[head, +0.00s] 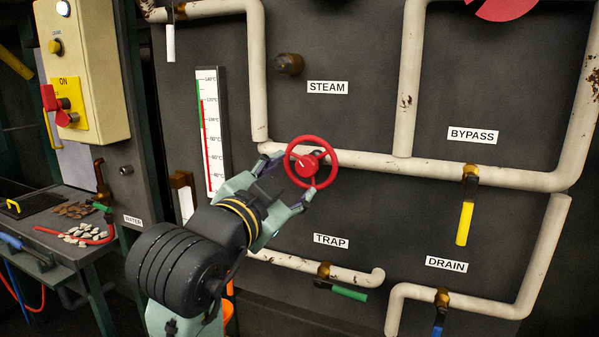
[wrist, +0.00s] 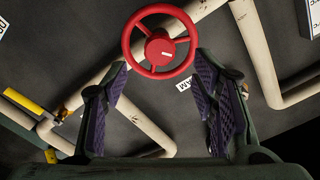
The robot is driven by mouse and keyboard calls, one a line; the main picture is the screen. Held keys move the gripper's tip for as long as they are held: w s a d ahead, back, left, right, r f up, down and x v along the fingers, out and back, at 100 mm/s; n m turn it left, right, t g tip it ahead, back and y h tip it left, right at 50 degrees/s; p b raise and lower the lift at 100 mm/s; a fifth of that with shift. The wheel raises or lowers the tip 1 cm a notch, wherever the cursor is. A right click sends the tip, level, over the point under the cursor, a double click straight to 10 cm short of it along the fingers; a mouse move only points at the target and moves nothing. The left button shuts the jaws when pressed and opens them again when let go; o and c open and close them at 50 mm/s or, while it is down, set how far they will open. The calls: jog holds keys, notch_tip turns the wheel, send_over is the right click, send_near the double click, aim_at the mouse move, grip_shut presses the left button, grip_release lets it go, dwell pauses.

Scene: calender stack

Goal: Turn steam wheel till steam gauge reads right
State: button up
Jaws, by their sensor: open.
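The red steam wheel (head: 311,162) is a three-spoked handwheel on a pale pipe, below the STEAM label (head: 327,88). My gripper (head: 288,178) is open in front of it, with one finger at the wheel's upper left and one below. In the wrist view the wheel (wrist: 160,47) lies across the tips of the two spread fingers (wrist: 162,64); contact cannot be told. A tall white °C gauge (head: 213,135) stands left of the wheel. Its red column ends in the upper part, near a green band on the left edge. No label ties it to steam.
Pale pipes cross the dark panel. A yellow BYPASS lever (head: 465,223), green TRAP lever (head: 349,294) and blue DRAIN lever (head: 438,328) sit right of and below the wheel. A cream switch box (head: 85,70) and a cluttered bench (head: 75,250) stand at left.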

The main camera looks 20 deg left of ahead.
jog(key=s, duration=0.5)
jog(key=shift+s, duration=0.2)
jog(key=shift+a, duration=0.1)
